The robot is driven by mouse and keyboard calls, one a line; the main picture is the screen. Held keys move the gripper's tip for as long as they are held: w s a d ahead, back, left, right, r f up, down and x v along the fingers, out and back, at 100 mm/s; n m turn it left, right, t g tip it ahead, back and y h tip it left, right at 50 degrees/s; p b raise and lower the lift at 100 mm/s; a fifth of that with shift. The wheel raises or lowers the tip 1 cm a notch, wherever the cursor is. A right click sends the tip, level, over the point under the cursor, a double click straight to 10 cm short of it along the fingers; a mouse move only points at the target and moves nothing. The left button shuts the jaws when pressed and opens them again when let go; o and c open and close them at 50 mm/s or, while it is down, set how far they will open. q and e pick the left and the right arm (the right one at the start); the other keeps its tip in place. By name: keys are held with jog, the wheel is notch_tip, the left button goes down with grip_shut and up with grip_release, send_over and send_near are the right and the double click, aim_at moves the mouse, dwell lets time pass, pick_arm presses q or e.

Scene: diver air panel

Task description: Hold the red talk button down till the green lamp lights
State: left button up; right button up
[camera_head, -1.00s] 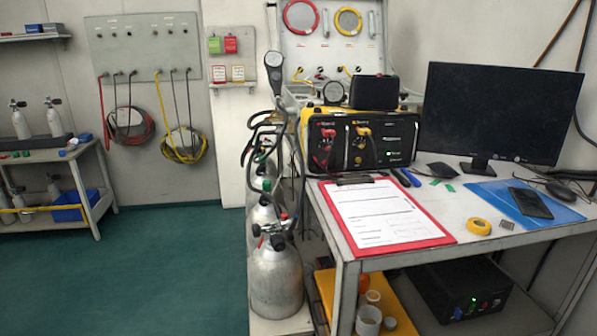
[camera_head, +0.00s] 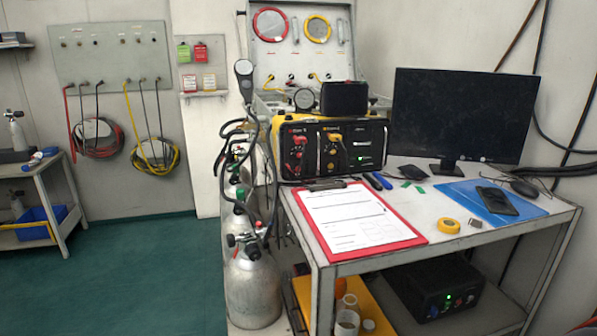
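A black and yellow communication box (camera_head: 283,155) stands at the back left of the workbench. Its front has a red-marked section with red plugs (camera_head: 297,150) and a yellow-marked section with a yellow plug (camera_head: 333,140). A small green light (camera_head: 361,158) glows on its right section. I cannot make out a red talk button on it at this size. A black box on the lower shelf (camera_head: 437,290) also shows a green light (camera_head: 449,297) and a small red spot. Neither of my grippers is in view.
A red clipboard (camera_head: 409,241) with paper lies at the bench's front left. A monitor (camera_head: 462,115), yellow tape roll (camera_head: 448,226) and blue folder (camera_head: 528,208) are to its right. Gas cylinders (camera_head: 252,290) stand left of the bench. The green floor (camera_head: 130,270) at left is clear.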

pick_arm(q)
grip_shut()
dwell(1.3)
